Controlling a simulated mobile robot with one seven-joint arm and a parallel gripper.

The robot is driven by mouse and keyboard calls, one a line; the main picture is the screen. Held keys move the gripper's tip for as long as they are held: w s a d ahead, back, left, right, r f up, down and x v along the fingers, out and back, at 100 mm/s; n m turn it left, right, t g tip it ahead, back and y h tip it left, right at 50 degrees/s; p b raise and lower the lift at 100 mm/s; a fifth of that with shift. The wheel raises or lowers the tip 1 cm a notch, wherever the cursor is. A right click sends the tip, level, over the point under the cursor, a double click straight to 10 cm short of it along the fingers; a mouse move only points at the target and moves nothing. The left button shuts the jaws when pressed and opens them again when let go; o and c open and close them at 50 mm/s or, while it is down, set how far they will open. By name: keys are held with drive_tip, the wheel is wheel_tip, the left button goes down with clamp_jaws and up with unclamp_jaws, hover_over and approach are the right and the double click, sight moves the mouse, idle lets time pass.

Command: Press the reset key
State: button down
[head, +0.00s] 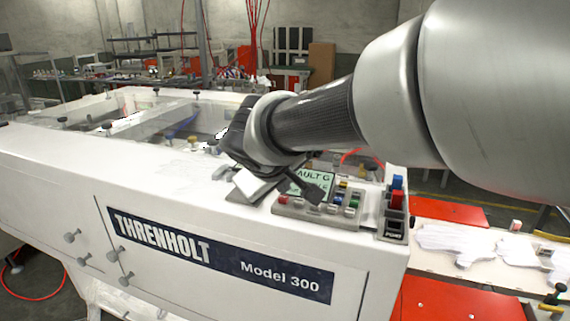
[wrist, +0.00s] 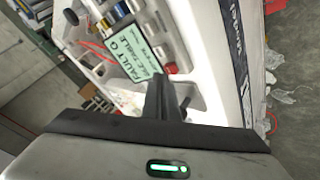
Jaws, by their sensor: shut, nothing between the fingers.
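The control panel (head: 318,214) sits on the white machine's top edge, with a row of small keys in red, grey, green and blue. A red key (head: 283,200) is at its left end and a green key (head: 353,202) towards its right. I cannot read which is the reset key. Contact cannot be told.
A block with blue and red switches (head: 396,198), marked "POWER", stands right of the panel. The white machine (head: 60,165) reads "THRENHOLT Model 300". White gloves (head: 455,241) lie on a surface at the right. My arm crosses above the panel from the upper right.

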sight(283, 206)
drive_tip(key=shift+f+b, duration=0.5)
drive_tip(key=shift+b, duration=0.1)
idle(0.4)
drive_tip(key=shift+r, duration=0.2)
drive_tip(key=shift+r+p, duration=0.55)
drive_tip(key=shift+r, duration=0.15)
drive_tip(key=shift+r, duration=0.1)
wheel_tip(283, 206, up, 5)
drive_tip(key=p, duration=0.3)
drive_tip(key=shift+d, duration=0.1)
idle(0.6)
